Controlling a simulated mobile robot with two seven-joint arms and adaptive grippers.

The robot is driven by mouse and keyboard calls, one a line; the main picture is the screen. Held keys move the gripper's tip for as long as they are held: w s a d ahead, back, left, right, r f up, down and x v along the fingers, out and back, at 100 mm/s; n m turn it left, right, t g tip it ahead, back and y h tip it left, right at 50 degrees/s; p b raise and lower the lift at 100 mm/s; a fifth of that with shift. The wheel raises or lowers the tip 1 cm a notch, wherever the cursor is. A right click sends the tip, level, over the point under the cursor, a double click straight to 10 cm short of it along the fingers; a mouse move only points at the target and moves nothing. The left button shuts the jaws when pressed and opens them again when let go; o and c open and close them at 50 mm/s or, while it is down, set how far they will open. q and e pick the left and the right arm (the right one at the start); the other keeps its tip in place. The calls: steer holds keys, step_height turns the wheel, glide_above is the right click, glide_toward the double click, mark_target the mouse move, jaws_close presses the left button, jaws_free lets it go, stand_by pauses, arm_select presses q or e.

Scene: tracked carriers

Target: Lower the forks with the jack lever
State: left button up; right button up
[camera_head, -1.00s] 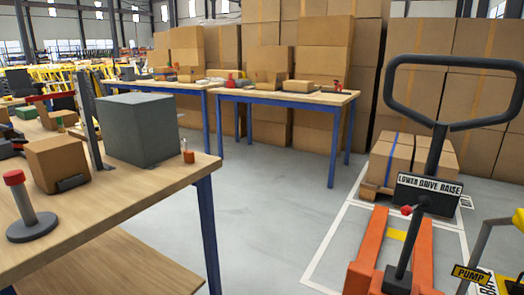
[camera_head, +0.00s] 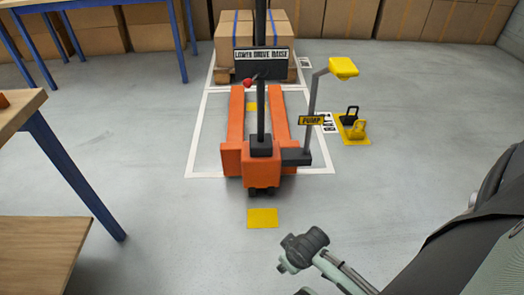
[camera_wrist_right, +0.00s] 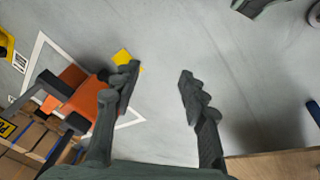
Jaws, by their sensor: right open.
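The orange pallet jack (camera_head: 262,160) stands in the middle of the head view, its low forks (camera_head: 236,115) pointing away from me. A LOWER DRIVE RAISE plate (camera_head: 262,56) sits on its dark handle column. The jack lever, with a red knob (camera_head: 248,84), shows just below the plate. The handle's top loop is out of frame. The jack also shows at the left of the right wrist view (camera_wrist_right: 88,98). My right gripper (camera_wrist_right: 160,80) is open and empty, its fingers apart over the floor. My left gripper is not in view.
A grey PUMP lever with a yellow top (camera_head: 343,67) rises at the jack's right. A loaded pallet (camera_head: 297,74) stands behind the forks. A wooden table (camera_head: 18,108) is at left. The near floor is mostly clear.

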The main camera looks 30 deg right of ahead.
stand_by(0.4)
steer(key=n+t+h+p, duration=0.2)
steer(key=n+t+h, duration=0.1)
steer(key=n+t, duration=1.05)
glide_toward(250, 84)
steer(key=w+n+g, duration=0.1)
steer(key=w+g, duration=0.1)
steer(key=w, duration=0.2)
steer(key=shift+n+t+h, duration=0.25)
steer(key=shift+t+h, duration=0.05)
steer(key=shift+t, duration=0.05)
steer(key=x, duration=0.6)
steer(key=shift+w+d, duration=0.3)
steer(key=shift+d, duration=0.1)
steer(key=shift+w+d+f, duration=0.1)
steer(key=shift+w+d, duration=0.05)
steer(key=shift+w, duration=0.3)
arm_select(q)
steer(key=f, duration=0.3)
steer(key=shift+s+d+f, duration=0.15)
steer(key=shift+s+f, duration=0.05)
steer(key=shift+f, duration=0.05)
arm_select(e)
jaws_close()
